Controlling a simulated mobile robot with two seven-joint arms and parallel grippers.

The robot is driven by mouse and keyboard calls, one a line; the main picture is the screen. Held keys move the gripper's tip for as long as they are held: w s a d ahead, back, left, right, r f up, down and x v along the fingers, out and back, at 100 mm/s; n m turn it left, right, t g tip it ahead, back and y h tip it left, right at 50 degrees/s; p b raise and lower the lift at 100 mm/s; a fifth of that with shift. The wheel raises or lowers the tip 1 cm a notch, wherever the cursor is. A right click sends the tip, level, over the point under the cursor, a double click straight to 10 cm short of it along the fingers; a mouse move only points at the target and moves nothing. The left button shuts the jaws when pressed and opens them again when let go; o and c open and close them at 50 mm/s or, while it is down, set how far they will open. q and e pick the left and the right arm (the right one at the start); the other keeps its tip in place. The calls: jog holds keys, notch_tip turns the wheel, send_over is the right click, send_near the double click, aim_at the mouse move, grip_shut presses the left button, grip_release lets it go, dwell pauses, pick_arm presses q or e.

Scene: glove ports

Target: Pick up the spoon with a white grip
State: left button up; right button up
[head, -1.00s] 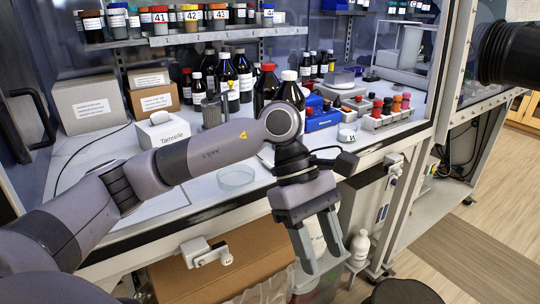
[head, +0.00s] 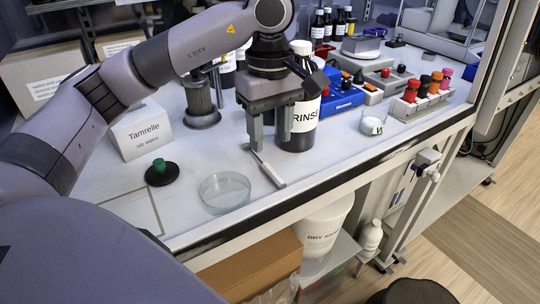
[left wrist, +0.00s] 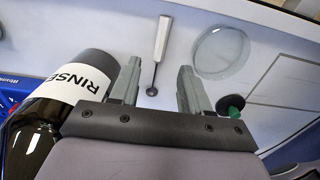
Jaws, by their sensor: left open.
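The spoon with a white grip (head: 270,172) lies on the white bench top near the front edge, left of the RINSE bottle. In the left wrist view its white grip (left wrist: 162,38) points away and its small dark bowl lies nearer, between the fingers in the picture. My left gripper (head: 269,145) is open, pointing down above the bowl end. The left wrist view shows its two fingers (left wrist: 158,80) apart with nothing held between them. I cannot tell the exact height of the fingertips over the bench. My right gripper is not in view.
The dark RINSE bottle (head: 302,108) stands close to the right of the gripper. A glass dish (head: 224,192) lies left of the spoon, with a green-knobbed black piece (head: 161,174) and a Tamrelle box (head: 139,130) farther left. A rack of coloured caps (head: 425,98) is at right.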

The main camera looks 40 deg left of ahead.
aim_at(268, 167)
pick_arm(q)
jog(key=shift+w+a, duration=0.1)
jog(key=shift+a, duration=0.1)
jog(key=shift+f, duration=0.35)
notch_tip(268, 167, down, 6)
jog(key=shift+f+p, duration=0.15)
jog(key=shift+p, duration=0.35)
jog(key=shift+c, duration=0.3)
grip_shut()
